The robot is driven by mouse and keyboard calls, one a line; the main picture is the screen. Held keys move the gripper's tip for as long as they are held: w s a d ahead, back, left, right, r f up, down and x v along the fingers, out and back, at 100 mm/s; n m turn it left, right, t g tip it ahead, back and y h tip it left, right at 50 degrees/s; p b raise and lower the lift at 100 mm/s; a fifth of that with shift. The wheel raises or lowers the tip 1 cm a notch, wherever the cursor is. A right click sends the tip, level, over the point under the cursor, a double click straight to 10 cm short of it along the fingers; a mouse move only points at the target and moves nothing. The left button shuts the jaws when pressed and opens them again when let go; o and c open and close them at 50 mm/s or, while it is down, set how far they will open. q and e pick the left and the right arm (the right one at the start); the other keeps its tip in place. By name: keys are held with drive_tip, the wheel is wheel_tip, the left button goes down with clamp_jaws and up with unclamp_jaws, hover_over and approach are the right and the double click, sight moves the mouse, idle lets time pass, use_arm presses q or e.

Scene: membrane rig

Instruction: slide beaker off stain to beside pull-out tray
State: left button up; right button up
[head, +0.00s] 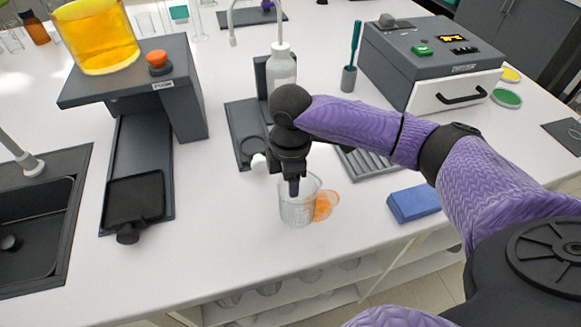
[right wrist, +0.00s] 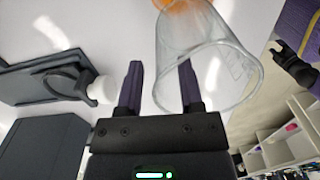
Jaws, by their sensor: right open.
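The clear glass beaker (head: 297,210) stands upright near the front of the white bench. The orange stain (head: 327,205) shows at its right side, partly seen through the glass. In the right wrist view the beaker (right wrist: 230,65) overlaps one finger, and the stain (right wrist: 188,5) is at the top edge. My right gripper (head: 293,188) is at the beaker's upper part, open; it also shows in the wrist view (right wrist: 159,75). I cannot tell whether that finger is inside or outside the glass. The dark pull-out tray (head: 160,145) extends from the left device. My left gripper is out of view.
A blue sponge (head: 413,203) lies right of the stain. A dark stand (head: 240,115) with a white bottle (head: 282,70) is behind the gripper. Bare bench lies between beaker and tray. A sink (head: 40,220) is far left, and the bench's front edge is close.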

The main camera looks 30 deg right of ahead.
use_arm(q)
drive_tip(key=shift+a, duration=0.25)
use_arm(e)
drive_tip(key=shift+f, duration=0.1)
drive_tip(key=shift+c, duration=0.4)
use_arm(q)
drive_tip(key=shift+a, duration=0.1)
use_arm(e)
clamp_jaws()
